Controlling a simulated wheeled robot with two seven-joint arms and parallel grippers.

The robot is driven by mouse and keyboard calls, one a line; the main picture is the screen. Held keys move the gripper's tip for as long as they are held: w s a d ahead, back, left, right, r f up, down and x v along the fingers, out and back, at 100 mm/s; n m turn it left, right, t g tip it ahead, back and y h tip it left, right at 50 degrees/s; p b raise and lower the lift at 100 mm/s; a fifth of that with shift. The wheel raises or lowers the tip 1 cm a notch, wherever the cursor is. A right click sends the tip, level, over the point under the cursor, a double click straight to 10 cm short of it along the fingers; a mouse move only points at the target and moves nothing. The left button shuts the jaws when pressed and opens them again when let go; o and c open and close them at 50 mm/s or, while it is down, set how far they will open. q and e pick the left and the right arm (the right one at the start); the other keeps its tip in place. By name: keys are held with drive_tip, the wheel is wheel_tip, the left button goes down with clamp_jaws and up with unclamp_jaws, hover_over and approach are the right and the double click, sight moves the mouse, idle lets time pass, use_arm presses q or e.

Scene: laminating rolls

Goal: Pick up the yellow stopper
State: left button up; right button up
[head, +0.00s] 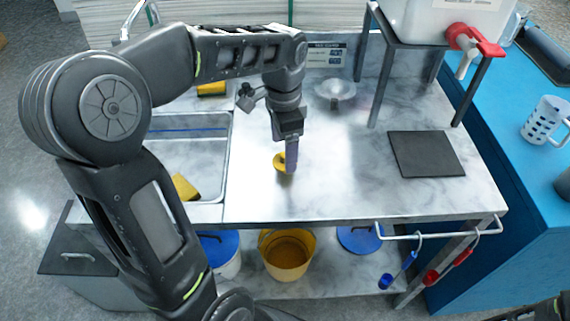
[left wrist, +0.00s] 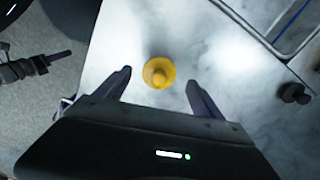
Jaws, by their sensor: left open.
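The yellow stopper (head: 279,161) stands on the marble-patterned counter (head: 350,195), right of the sink. In the left wrist view the stopper (left wrist: 159,72) shows from above as a round yellow disc with a knob. My left gripper (head: 290,168) points down over the stopper and partly covers it in the head view. In the left wrist view its two fingers (left wrist: 160,85) are apart, one on each side of the stopper's near edge, not touching it. The gripper is open and empty. My right gripper does not show clearly; only a dark piece of arm is at the bottom right.
The sink (head: 180,160) with a yellow sponge (head: 185,188) lies left. A dark square mat (head: 426,154) lies right, near a stand (head: 377,75) holding a tank with a red tap (head: 470,42). A small clear dish (head: 335,90) is behind. A yellow bucket (head: 287,255) stands below.

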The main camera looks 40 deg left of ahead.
use_arm(q)
wheel_tip(320, 180, down, 5)
drive_tip(key=shift+d+f+p, duration=0.1)
drive_tip(key=shift+p, duration=0.2)
idle(0.5)
drive_tip(key=c, duration=1.4)
drive_tip(key=shift+c, duration=0.3)
wheel_tip(320, 180, up, 10)
drive_tip(key=shift+r, duration=0.1)
